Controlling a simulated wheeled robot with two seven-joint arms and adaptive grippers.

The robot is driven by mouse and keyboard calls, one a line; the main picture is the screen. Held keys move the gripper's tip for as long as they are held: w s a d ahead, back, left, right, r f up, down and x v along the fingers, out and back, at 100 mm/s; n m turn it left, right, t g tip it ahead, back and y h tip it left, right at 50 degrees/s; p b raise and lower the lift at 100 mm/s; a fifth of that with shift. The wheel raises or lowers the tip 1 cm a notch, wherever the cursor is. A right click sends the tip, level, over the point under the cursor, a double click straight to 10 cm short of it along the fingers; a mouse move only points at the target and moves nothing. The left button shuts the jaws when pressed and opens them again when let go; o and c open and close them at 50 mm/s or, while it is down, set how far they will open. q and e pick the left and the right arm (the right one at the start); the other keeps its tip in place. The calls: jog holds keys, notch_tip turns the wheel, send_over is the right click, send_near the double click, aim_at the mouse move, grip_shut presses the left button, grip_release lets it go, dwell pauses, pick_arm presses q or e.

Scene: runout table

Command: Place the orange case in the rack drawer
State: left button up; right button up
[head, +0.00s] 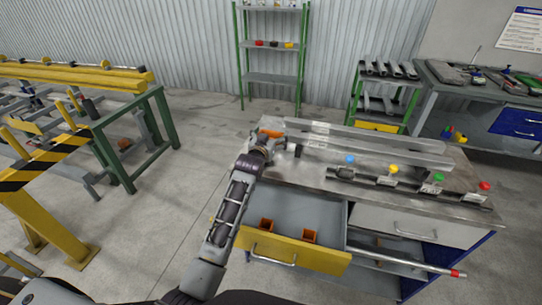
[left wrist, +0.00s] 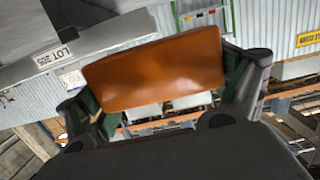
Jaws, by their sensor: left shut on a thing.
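My left gripper (head: 266,143) is at the far left end of the metal-topped table. It is shut on the orange case (head: 270,133), which shows as a smooth orange block (left wrist: 155,70) between the two fingers in the left wrist view. The table's drawer (head: 295,262), with a yellow front, is pulled open below and nearer to me than the gripper. Two small orange-brown blocks lie in it, with grey bare floor (head: 290,212) around them. A green rack farther back has a yellow drawer front (head: 378,126) that looks shut. My right gripper is not in view.
Long metal profiles and coloured knobs lie on the table (head: 300,172). A grey drawer (head: 420,226) beside the open one looks shut. A bar with a red end (head: 400,262) sticks out below. A green shelf (head: 270,78) stands at the back. Yellow-black barriers are at left.

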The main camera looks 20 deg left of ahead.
pick_arm(q)
jog(key=shift+f, duration=2.25)
jog(key=shift+f, duration=1.9)
jog(key=shift+f, duration=0.15)
jog(key=o, duration=0.8)
jog(key=shift+c, duration=0.2)
jog(key=s+r, duration=0.2)
jog(key=s, duration=1)
jog(key=shift+a, duration=0.25)
